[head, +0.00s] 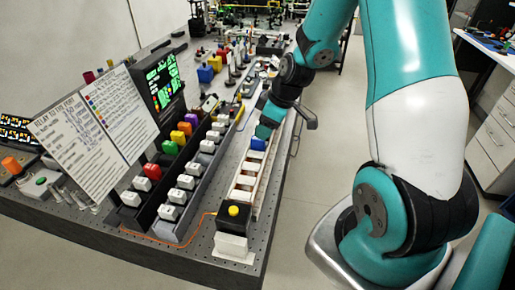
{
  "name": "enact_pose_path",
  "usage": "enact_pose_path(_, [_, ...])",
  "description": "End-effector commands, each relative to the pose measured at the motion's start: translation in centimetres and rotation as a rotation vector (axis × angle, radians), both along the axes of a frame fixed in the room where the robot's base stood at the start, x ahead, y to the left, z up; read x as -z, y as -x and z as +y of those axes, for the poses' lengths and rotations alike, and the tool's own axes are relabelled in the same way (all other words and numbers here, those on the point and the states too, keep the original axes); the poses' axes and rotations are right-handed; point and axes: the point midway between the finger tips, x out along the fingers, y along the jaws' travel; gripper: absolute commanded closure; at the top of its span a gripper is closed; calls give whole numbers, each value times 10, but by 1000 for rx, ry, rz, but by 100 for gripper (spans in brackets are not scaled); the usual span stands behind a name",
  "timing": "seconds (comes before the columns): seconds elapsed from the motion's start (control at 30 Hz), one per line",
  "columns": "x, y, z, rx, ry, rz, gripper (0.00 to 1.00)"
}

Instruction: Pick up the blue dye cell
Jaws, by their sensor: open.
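A small blue block (258,144), which looks like the blue dye cell, sits in the long white rail (245,182) of cells on the bench. My gripper (264,131) is at the end of the arm, just above and against the far side of this block in the picture. The fingers are small and partly hidden by the wrist, so I cannot tell whether they touch the block or stand around it. Nothing shows held in the gripper.
A black box with a yellow button (234,211) stands at the rail's near end. Left of the rail is a dark rack (180,200) of white cells, then a row of coloured blocks including a red one (153,171). A dark screen (160,80) and printed sheets (95,130) stand behind.

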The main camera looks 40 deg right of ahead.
Motion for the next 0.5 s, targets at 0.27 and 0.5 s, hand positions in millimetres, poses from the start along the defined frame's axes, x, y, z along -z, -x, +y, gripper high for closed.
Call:
enact_pose_path(0.27, [19, -6, 6, -1, -3, 5, 47])
enact_pose_path(0.5, [46, -15, 11, -1, -1, 2, 47])
